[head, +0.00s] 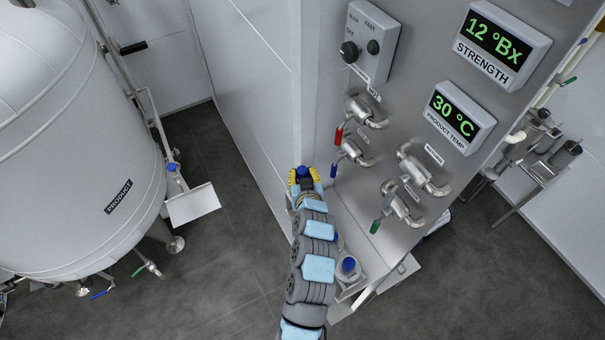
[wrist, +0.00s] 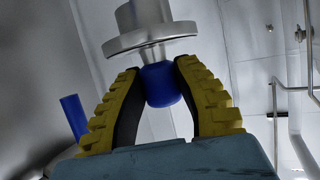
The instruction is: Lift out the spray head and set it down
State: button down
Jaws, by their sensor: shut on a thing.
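My gripper (head: 304,178) is beside the left edge of the steel control cabinet, near a blue-handled valve. In the wrist view my gripper (wrist: 160,92) has its yellow and black fingers shut on a round blue knob (wrist: 162,84). A short steel neck joins the knob to a steel disc (wrist: 150,39) with a cylinder beyond it. This looks like the spray head, held by its blue end. In the head view only the blue end (head: 303,169) shows between the fingers; the steel part is hidden there.
A blue-topped steel part (head: 348,265) sits low by the cabinet (head: 385,225). Valves with coloured handles (head: 362,112) stick out from its face. A small white shelf (head: 193,204) stands beside the large product tank (head: 75,130). Dark floor (head: 215,265) lies open between tank and arm.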

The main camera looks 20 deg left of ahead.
jog(key=shift+f+b, duration=3.85)
jog(key=shift+f, duration=0.5)
dwell(0.7)
jog(key=c, duration=0.8)
grip_release()
jog(key=v, duration=1.2)
jog(key=shift+d, duration=0.1)
